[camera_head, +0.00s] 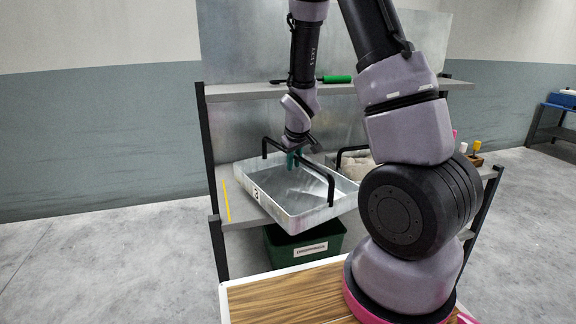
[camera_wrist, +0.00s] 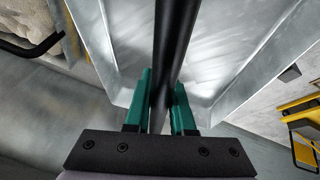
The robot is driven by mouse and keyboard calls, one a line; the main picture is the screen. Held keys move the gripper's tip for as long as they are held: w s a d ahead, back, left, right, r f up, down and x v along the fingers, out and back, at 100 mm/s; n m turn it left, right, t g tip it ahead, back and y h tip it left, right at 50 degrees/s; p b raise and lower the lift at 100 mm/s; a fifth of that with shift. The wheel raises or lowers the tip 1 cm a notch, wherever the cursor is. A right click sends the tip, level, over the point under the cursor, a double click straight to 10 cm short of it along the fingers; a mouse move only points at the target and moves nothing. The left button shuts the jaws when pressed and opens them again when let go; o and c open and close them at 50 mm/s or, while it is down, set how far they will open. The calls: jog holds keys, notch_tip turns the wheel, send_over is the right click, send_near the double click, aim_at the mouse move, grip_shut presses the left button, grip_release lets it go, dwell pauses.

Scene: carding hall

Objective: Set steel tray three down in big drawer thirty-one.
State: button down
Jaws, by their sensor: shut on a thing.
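Steel tray three (camera_head: 275,210) is a shallow, bright metal tray with a small label on its front wall. It sits at a skewed angle over the rack's middle shelf, its near corner reaching past the shelf's front edge. I cannot tell if it touches the shelf. My gripper (camera_head: 293,158) comes down from above, shut on this handle. In the wrist view, the green fingers of my gripper (camera_wrist: 162,95) are on both sides of the black bar, with the tray's metal floor (camera_wrist: 225,35) below. I cannot make out drawer thirty-one in either view.
Behind the tray, another handled container (camera_head: 345,152) holds a beige, fluffy load. A dark green labelled bin (camera_head: 285,250) is under the shelf (camera_head: 229,207). A green-handled tool (camera_head: 337,79) lies on the upper shelf. A wood-topped surface (camera_head: 280,300) is in front. Floor at left is clear.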

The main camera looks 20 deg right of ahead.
jog(key=shift+s+d+f+m+g+h, duration=0.2)
jog(key=shift+d+m+h, duration=0.25)
jog(key=shift+m, duration=0.55)
jog(key=shift+s+d+f+m+g+h, duration=0.1)
jog(key=shift+s+d+f+m+h, duration=0.3)
jog(key=shift+m, duration=0.6)
jog(key=shift+w+d+r, duration=0.15)
jog(key=shift+w, duration=0.1)
